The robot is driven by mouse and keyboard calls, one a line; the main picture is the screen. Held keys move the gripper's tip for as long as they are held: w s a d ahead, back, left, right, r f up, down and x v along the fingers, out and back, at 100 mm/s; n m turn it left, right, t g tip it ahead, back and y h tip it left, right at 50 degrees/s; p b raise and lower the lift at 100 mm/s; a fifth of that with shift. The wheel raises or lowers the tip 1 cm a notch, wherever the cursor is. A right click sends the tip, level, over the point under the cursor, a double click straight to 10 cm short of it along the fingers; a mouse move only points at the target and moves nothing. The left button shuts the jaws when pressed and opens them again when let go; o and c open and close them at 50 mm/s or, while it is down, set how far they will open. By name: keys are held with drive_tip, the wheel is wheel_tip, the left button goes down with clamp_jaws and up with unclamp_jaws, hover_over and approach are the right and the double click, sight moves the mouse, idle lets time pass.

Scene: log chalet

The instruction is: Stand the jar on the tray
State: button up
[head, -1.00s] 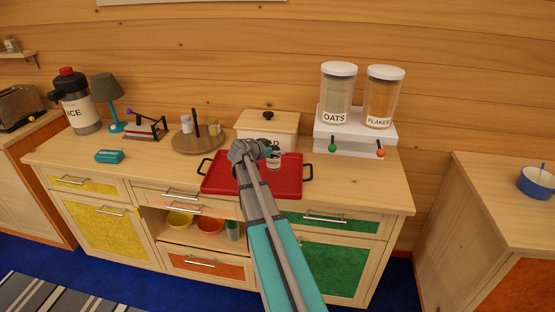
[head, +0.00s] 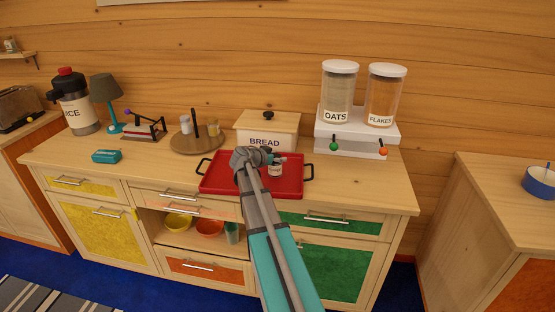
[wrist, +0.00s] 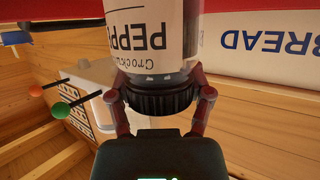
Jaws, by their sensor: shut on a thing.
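The jar (head: 276,169) is a small clear pot with a white label and a dark lid, and it looks upright over the red tray (head: 222,184). In the wrist view the jar (wrist: 150,35) is seen upside down, with part of a "PEPP" label. My gripper (head: 270,158) is shut on the dark lid; its two fingers also show in the wrist view (wrist: 162,92). The tray lies flat on the counter with black handles at its ends. The jar's base is out of the wrist picture, and I cannot tell whether it touches the tray.
A bread box (head: 283,124) stands just behind the tray. A white stand (head: 352,135) with oats and flakes canisters is at the back right. A round wooden rack (head: 197,143) with small pots stands at the back left. The counter right of the tray (head: 370,185) is clear.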

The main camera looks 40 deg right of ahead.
drive_tip(key=shift+f, duration=0.15)
drive_tip(key=o, duration=1.3)
drive_tip(key=shift+r, duration=0.25)
drive_tip(key=p+v, duration=0.4)
drive_tip(key=v, duration=0.8)
drive_tip(key=shift+p, duration=0.3)
drive_tip(key=shift+f, duration=0.1)
drive_tip(key=s+a+f+n+y, duration=0.3)
drive_tip(key=s+a+n+y, duration=0.1)
drive_tip(key=a, duration=0.7)
drive_tip(key=s+a+f+n+g+y, duration=0.1)
drive_tip(key=s+a+f+n+y, duration=0.3)
drive_tip(key=a, duration=0.7)
drive_tip(key=s+a+f+n+y, duration=0.4)
drive_tip(key=s+a+n, duration=0.3)
drive_tip(key=a, duration=0.4)
drive_tip(key=shift+s+f+n+g+y, duration=0.15)
drive_tip(key=shift+f+n+g+y, duration=0.15)
drive_tip(key=shift+n+y, duration=0.45)
